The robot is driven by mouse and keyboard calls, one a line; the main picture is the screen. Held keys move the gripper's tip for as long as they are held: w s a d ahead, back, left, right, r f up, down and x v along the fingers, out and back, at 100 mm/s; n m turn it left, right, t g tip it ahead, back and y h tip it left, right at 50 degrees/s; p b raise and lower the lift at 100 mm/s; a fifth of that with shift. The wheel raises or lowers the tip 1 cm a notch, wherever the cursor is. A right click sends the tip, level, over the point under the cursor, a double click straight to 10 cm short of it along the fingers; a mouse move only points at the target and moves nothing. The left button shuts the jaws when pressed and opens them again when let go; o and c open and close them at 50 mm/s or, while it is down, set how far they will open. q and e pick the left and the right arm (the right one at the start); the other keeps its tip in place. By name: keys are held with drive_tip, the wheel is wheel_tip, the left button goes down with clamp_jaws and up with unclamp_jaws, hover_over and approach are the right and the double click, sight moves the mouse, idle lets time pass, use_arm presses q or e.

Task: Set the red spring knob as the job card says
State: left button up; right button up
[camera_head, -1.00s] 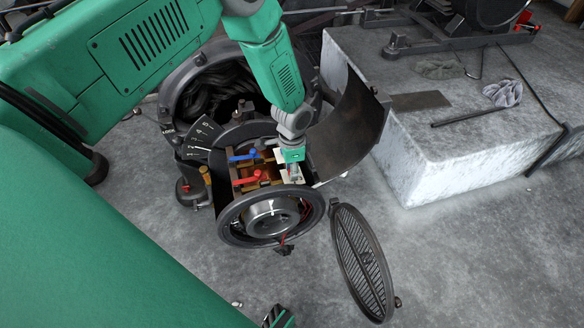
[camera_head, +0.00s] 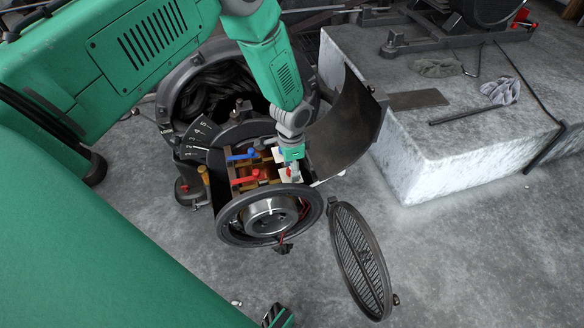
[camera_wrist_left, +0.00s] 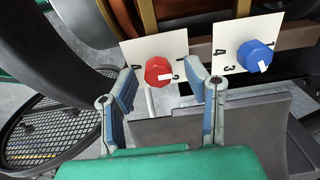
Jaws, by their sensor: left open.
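The red spring knob (camera_wrist_left: 158,71) sits on a white plate (camera_wrist_left: 126,50) in the left wrist view. I see no readable job card.
A blue knob (camera_wrist_left: 256,56) on its own numbered plate is to the right. Red (camera_head: 245,181) and blue (camera_head: 241,156) levers lie left of the gripper. A curved cover (camera_head: 345,130) stands open close on the right; a round grille (camera_head: 360,262) hangs in front.

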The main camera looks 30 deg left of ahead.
use_arm(q)
drive_tip(key=shift+r, duration=0.5)
wheel_tip(320, 180, up, 11)
drive_tip(key=shift+f, duration=0.1)
idle(0.3)
